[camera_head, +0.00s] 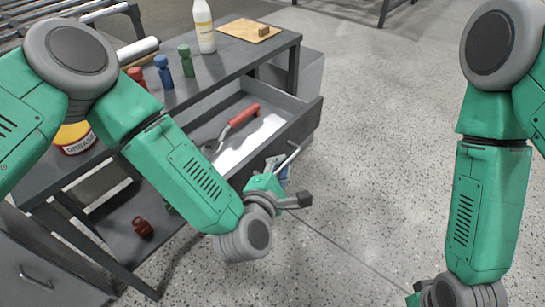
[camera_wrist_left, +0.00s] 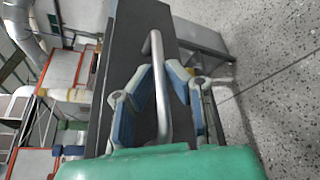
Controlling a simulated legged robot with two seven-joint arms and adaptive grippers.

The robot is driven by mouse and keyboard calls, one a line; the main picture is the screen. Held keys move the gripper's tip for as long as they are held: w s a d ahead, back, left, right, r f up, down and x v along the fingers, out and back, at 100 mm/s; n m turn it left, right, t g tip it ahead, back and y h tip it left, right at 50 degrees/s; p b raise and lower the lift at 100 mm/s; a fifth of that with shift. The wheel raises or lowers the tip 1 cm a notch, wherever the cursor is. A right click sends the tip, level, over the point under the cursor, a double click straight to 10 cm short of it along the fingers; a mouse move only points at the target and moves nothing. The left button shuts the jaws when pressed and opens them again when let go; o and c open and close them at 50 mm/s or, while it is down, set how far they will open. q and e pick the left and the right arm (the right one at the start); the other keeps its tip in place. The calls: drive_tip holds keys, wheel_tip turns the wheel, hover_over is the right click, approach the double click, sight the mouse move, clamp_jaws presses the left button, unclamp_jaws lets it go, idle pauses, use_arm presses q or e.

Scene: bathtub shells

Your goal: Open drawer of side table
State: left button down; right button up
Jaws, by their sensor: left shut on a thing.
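The grey side table (camera_head: 222,72) stands at the left of the head view. Its drawer (camera_head: 308,120) is pulled out, with the inside showing. A red-handled tool (camera_head: 243,114) and a white sheet (camera_head: 250,145) lie in it. The metal bar handle (camera_head: 290,157) is on the drawer front; in the left wrist view the handle (camera_wrist_left: 158,85) runs between the blue-padded fingers. My left gripper (camera_head: 282,174) is shut on this handle, partly hidden by its own wrist in the head view.
A white bottle (camera_head: 204,27), blue (camera_head: 163,72), green (camera_head: 186,60) and red small items (camera_head: 138,77) stand on the tabletop. A grease tub (camera_head: 75,138) is at the left. A red object (camera_head: 142,228) is on the lower shelf. The speckled floor (camera_head: 385,130) at right is clear.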

use_arm(q)
drive_tip(key=shift+s+f, duration=0.15)
drive_tip(key=shift+f, duration=0.1)
drive_tip(key=c, duration=1.6)
unclamp_jaws()
drive_tip(key=shift+r, duration=0.1)
drive_tip(key=v, duration=1.2)
